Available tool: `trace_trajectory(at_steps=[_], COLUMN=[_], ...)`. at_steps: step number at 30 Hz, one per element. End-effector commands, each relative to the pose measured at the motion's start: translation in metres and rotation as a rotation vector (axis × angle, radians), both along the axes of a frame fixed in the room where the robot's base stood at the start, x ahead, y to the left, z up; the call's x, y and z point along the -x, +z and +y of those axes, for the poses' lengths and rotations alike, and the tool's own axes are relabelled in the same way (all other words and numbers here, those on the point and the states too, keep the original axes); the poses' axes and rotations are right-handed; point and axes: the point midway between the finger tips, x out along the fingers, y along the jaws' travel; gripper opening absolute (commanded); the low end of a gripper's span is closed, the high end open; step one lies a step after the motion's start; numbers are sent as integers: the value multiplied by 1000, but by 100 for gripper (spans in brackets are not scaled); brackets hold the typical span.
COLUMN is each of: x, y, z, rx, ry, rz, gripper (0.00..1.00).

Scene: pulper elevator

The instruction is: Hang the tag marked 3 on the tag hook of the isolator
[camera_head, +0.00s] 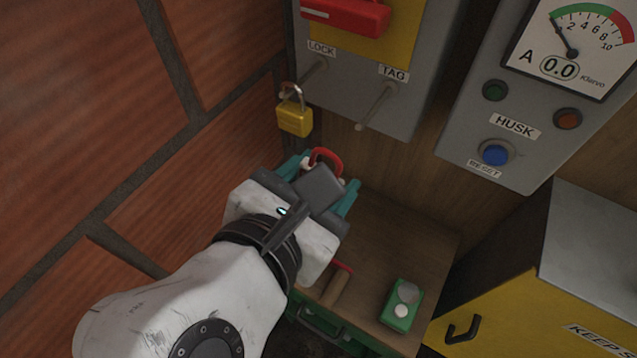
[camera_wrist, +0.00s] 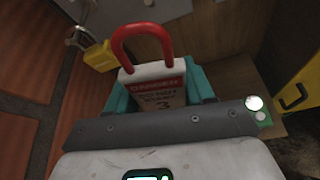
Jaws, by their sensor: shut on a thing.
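My gripper (camera_head: 322,180) is shut on the tag marked 3, a white tag with a red loop on top. In the wrist view the tag (camera_wrist: 160,88) stands upright between the teal fingers, its "DANGER" band and the 3 facing the camera. In the head view the red loop (camera_head: 327,158) shows above my gripper, which covers most of the tag. The tag hook (camera_head: 376,107) is a peg under the label TAG on the grey isolator (camera_head: 350,85). My gripper is below and left of this peg in the picture, and the loop is apart from it. The peg is bare.
A yellow padlock (camera_head: 294,117) hangs from the LOCK peg, close to the left of my gripper. A meter panel (camera_head: 540,100) is at right. Below is a wooden top (camera_head: 385,245) with a green box (camera_head: 401,305). A brick wall is at left.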

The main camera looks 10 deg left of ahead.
Motion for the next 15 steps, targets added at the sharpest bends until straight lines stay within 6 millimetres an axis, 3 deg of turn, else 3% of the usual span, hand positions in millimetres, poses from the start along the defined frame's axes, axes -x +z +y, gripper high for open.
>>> trace_trajectory(at_steps=[15], x=[-27], y=[-5], z=[-10], rx=[-1], ry=[0], rz=[0], gripper=[24])
